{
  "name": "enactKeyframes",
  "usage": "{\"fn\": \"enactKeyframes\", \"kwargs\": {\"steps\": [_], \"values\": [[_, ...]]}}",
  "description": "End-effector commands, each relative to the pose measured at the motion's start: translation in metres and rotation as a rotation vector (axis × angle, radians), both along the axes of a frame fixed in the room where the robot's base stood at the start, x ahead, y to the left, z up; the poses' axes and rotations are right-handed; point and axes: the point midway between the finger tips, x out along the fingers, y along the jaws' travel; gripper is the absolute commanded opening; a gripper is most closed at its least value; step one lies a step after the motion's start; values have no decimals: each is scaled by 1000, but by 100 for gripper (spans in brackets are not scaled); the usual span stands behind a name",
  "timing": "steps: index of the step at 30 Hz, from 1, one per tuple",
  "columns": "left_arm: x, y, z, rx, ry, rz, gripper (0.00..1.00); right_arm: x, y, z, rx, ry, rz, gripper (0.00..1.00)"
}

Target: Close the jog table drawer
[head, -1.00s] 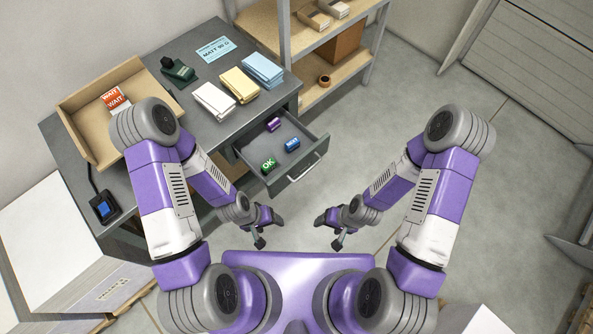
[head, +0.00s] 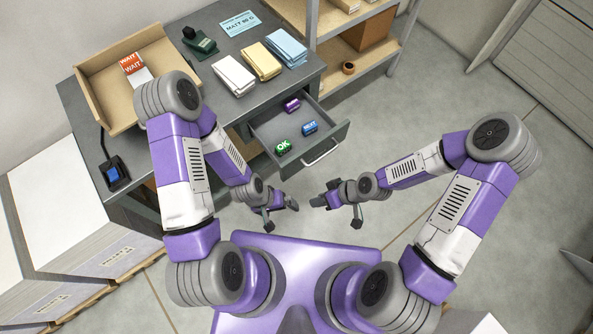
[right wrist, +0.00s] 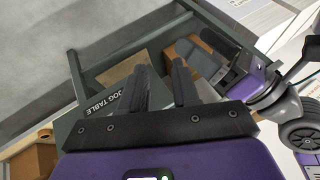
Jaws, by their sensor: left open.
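The jog table (head: 222,108) is a dark grey desk, and its drawer (head: 336,137) is pulled out on the right side. The drawer's metal handle (head: 322,153) faces me. Inside lie a green OK stamp (head: 283,146), a blue stamp (head: 309,127) and a purple stamp (head: 292,105). My left gripper (head: 280,214) is open and empty, below the drawer front in the head view. My right gripper (head: 337,211) is also below the handle, apart from it. In the right wrist view its two fingers (right wrist: 161,82) stand apart with nothing between them.
A cardboard tray (head: 99,72) with a WAIT box, paper stacks (head: 262,62) and a dark green device (head: 199,42) are on the tabletop. A shelf unit (head: 362,60) stands behind on the right. The floor (head: 420,110) right of the drawer is clear.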

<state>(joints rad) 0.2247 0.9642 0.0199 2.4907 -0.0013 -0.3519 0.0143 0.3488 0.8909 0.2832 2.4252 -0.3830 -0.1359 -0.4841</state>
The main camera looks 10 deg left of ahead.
Motion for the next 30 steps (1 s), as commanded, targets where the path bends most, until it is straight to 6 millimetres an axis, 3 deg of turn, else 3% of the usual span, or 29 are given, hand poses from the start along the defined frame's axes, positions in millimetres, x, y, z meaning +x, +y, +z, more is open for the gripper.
{"fn": "enactKeyframes", "kwargs": {"steps": [1,6,12,20,30], "values": [[0,0,-18,0,0,0,100,10,8,-3,31,-134,179,22],[0,0,-44,0,0,0,100,35,19,12,43,-580,756,0],[0,0,-58,0,0,0,100,56,16,22,-27,-893,1155,0],[0,0,-68,0,0,0,100,61,22,16,-49,-961,1250,0],[0,0,-109,0,0,0,100,64,55,-30,-46,-959,1246,0]]}}
